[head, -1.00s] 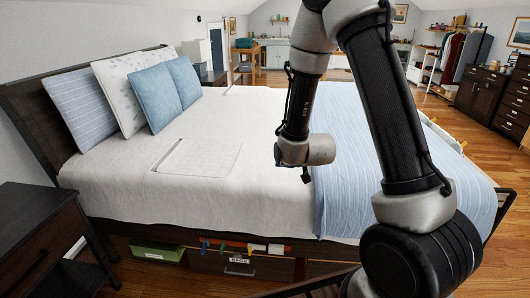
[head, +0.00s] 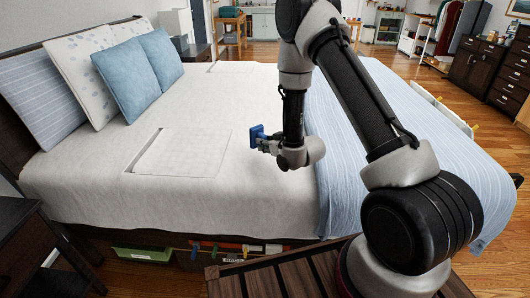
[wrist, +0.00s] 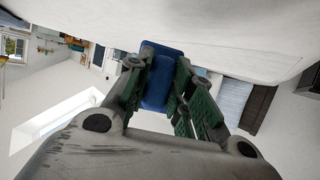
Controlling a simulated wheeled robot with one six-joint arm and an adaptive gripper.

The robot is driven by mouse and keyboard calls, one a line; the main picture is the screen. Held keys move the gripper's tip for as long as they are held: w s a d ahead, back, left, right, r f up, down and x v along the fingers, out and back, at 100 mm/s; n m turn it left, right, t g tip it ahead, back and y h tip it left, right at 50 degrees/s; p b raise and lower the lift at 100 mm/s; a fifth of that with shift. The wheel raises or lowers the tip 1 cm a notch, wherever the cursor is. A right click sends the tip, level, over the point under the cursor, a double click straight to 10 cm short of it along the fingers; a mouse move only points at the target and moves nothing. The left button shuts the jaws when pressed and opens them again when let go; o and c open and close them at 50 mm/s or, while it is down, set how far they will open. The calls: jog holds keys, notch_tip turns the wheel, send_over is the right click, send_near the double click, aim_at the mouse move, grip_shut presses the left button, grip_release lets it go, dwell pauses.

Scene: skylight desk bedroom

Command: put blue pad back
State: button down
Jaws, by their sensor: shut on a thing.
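The blue pad (head: 257,131) is held up over the white bed, left of my forearm in the head view. My gripper (head: 264,143) is shut on it. In the wrist view the blue pad (wrist: 160,88) sits between the two green-lined fingers of my gripper (wrist: 157,70). The fingers cover parts of its sides. A flat white rectangle with a thin raised outline (head: 180,152) lies on the bed to the left of the pad. The pad appears apart from the bed, but its exact height is unclear.
The bed cover (head: 95,178) is mostly clear. Blue pillows (head: 128,82) stand at the headboard, and a striped blue blanket (head: 425,140) covers the right end. A dark nightstand (head: 30,245) is at lower left. A green box (head: 143,253) sits under the bed.

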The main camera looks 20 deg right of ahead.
jog(key=shift+f, duration=2.1)
jog(key=shift+f, duration=0.15)
jog(key=c, duration=1.3)
grip_release()
jog(key=shift+o, duration=0.2)
